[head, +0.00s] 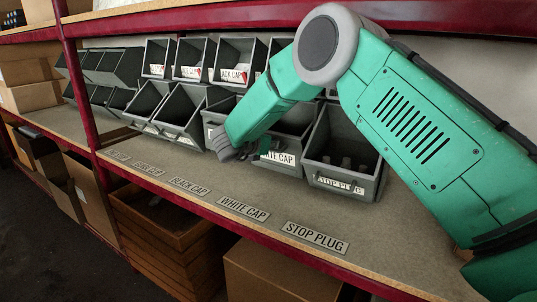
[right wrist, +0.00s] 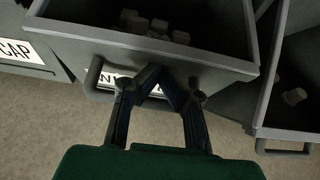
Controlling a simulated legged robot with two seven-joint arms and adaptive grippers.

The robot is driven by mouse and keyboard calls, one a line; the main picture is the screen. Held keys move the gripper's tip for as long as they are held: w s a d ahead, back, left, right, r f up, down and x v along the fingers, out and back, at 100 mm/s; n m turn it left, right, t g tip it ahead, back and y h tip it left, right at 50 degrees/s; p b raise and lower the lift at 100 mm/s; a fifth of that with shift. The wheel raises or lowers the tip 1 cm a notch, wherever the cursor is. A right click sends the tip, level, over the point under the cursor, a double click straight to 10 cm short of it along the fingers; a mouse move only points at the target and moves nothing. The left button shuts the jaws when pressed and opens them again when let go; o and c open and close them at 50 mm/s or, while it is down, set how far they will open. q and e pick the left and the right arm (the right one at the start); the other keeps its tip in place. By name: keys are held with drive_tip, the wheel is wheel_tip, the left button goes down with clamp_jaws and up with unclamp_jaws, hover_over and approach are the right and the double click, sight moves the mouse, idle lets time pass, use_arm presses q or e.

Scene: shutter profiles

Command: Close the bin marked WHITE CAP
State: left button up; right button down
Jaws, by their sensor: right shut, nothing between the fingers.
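The bin marked WHITE CAP (head: 291,122) is tipped open on the shelf, partly hidden by my right arm in the head view. Its label (head: 283,157) is partly covered. In the right wrist view, the open bin (right wrist: 215,60) holds several pale caps, and its handle (right wrist: 93,74) frames a label mostly hidden by my fingers. My right gripper (right wrist: 160,84) is shut and empty in front of the bin's front wall, by the handle; contact cannot be told. In the head view, the right gripper (head: 246,151) is small and dark. My left gripper is not in view.
The open STOP PLUG bin (head: 341,160) stands to the right. Other open grey bins (head: 183,112) stand to the left, with a row of bins (head: 196,58) above. The shelf board (head: 200,172) in front is clear, with labels along its red edge (head: 190,204).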

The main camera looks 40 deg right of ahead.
sight(275, 134)
drive_tip(key=shift+w+d+r+b, duration=0.25)
drive_tip(key=shift+d+r+b, duration=0.1)
drive_tip(key=shift+d+r, duration=0.15)
drive_tip(key=shift+w+d+r+b, duration=0.2)
drive_tip(key=shift+d+r+b, duration=0.15)
drive_tip(key=shift+d, duration=0.25)
drive_tip(key=shift+d+r, duration=0.1)
drive_tip(key=shift+r, duration=0.25)
drive_tip(key=shift+w+r, duration=0.1)
